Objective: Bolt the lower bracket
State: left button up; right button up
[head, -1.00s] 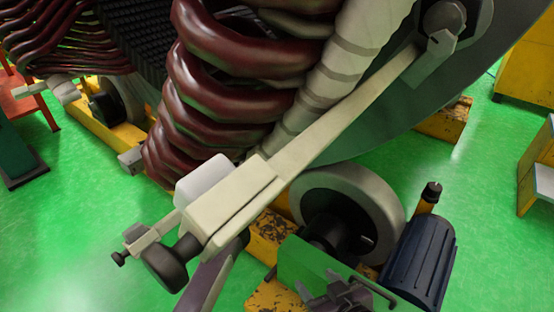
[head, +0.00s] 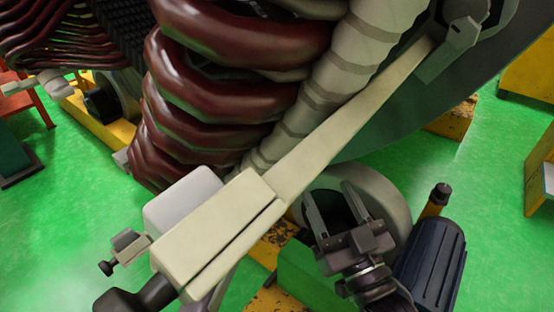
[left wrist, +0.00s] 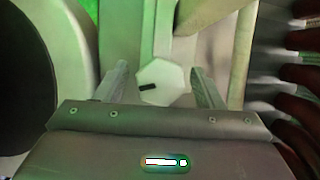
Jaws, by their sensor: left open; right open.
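In the left wrist view a pale, many-sided bolt head or cap (left wrist: 163,82) with a short dark slot lies between the fingers of my left gripper (left wrist: 160,85). The gripper is open, and I cannot tell whether it touches this piece. In the head view my left gripper cannot be made out. My right gripper (head: 330,193) is open and empty, its fingers in front of the pale wheel. A long cream bar (head: 345,130) runs diagonally to a grey bracket piece (head: 452,48) at the upper right. I cannot tell which part is the lower bracket.
Dark red coils (head: 225,105) and a wrapped pale tube (head: 335,85) crowd the middle. A pale wheel (head: 385,195) and a dark blue motor (head: 432,262) stand at the right. Green floor (head: 75,245) is free at the lower left.

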pick_arm(q)
jog(key=shift+w, duration=0.1)
pick_arm(e)
jog(key=shift+r, duration=0.35)
pick_arm(q)
jog(key=shift+c, duration=0.4)
jog(key=c, duration=0.9)
pick_arm(e)
jog(key=shift+f, duration=0.1)
